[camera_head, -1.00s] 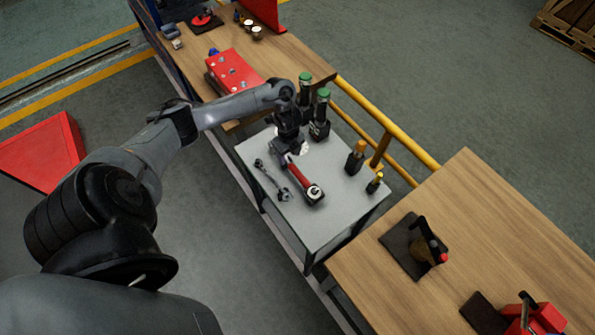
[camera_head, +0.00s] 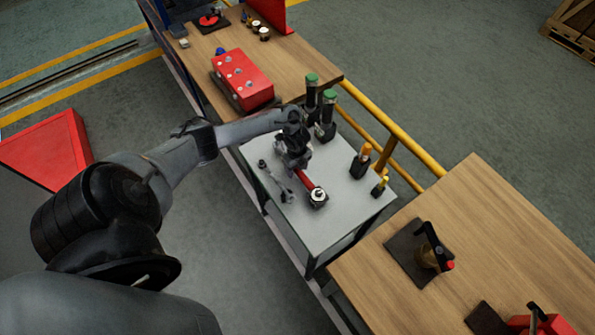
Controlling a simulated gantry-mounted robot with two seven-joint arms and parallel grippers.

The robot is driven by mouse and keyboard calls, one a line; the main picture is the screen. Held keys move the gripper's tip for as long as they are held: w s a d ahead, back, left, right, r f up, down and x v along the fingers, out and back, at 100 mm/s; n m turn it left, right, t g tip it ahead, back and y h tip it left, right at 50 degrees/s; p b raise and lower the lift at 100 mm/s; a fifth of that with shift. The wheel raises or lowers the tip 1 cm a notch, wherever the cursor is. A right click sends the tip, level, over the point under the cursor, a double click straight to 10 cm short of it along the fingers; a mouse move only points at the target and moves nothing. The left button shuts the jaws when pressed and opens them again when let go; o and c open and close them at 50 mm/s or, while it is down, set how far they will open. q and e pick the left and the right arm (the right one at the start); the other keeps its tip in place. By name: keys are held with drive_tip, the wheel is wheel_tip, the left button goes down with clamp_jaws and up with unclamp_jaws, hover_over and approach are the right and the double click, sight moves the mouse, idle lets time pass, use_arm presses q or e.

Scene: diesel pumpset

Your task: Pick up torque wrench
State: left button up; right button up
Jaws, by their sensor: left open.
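The torque wrench (camera_head: 308,184) has a red handle and a round dark-and-silver head. It lies on the grey cart top (camera_head: 330,226). My left gripper (camera_head: 297,163) is open, directly over the handle end of the torque wrench and hiding that end. I cannot tell whether its fingers touch the handle. A plain silver wrench (camera_head: 276,182) lies on the cart just left of the torque wrench. My right gripper is not in view.
Two green-topped dark tools (camera_head: 326,115) stand at the cart's back edge, close to my left gripper. Two yellow-topped tools (camera_head: 361,161) stand at its right edge. A yellow rail (camera_head: 395,130) runs behind. Wooden benches (camera_head: 480,225) flank the cart; the left one holds a red block (camera_head: 243,79).

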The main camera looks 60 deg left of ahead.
use_arm(q)
drive_tip(key=shift+f, duration=0.2)
drive_tip(key=shift+c, duration=0.4)
clamp_jaws()
drive_tip(key=shift+r, duration=0.15)
drive_tip(key=shift+r, duration=0.45)
wheel_tip(320, 180, up, 3)
drive_tip(key=shift+r+p, duration=0.2)
drive_tip(key=shift+p, duration=0.2)
drive_tip(key=w+d+r+p, duration=0.1)
drive_tip(key=w+d+r, duration=0.5)
drive_tip(key=d, duration=0.4)
drive_tip(key=shift+r+p, duration=0.25)
drive_tip(key=shift+p, duration=0.15)
